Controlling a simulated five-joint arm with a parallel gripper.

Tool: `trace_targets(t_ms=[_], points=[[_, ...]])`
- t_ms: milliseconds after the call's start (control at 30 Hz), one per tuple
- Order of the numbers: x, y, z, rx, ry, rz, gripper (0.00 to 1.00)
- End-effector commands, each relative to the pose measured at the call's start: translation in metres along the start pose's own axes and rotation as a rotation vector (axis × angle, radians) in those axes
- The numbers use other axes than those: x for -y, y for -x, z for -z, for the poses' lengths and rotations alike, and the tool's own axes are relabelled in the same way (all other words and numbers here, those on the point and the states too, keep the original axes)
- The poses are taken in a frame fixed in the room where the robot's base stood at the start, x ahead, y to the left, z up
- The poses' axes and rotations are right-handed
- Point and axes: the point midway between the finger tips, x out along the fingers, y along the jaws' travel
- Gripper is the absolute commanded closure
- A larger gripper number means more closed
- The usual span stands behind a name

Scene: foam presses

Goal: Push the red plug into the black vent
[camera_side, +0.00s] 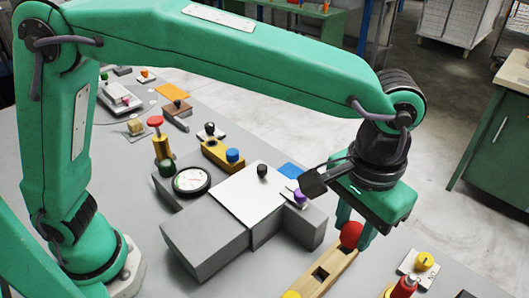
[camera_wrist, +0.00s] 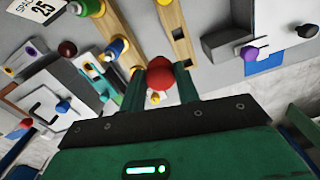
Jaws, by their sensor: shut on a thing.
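The red plug shows as a round red ball (camera_side: 351,234) in the side view, at the far end of a wooden bar. My gripper (camera_side: 355,236) points down with its fingers on either side of the ball and is shut on it. The wrist view also shows the red ball (camera_wrist: 160,73) between my fingers (camera_wrist: 158,84). Its underside is hidden, and I cannot tell whether it touches the bar. No part is clearly recognisable as the black vent; a dark square opening (camera_side: 321,272) sits in the bar, nearer the side camera than the ball.
The wooden bar (camera_side: 333,264) slopes down-left in the side view. A grey block with a white plate (camera_side: 240,205) stands left of it. A yellow knob (camera_side: 425,260) and a red-topped part (camera_side: 405,285) stand to the right. Several more fixtures crowd the table's far left.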

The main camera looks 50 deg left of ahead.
Motion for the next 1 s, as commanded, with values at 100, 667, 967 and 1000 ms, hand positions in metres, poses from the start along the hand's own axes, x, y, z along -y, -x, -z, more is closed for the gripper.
trace_targets(t_ms=[100,667,967,1000], points=[[0.000,0.024,0.000,-0.003,0.000,-0.002,0.91],[0.123,0.022,0.054,-0.001,0.131,0.000,0.91],[0.211,0.022,0.069,-0.001,0.218,0.000,0.91],[0.222,0.022,0.070,-0.001,0.228,0.000,0.91]])
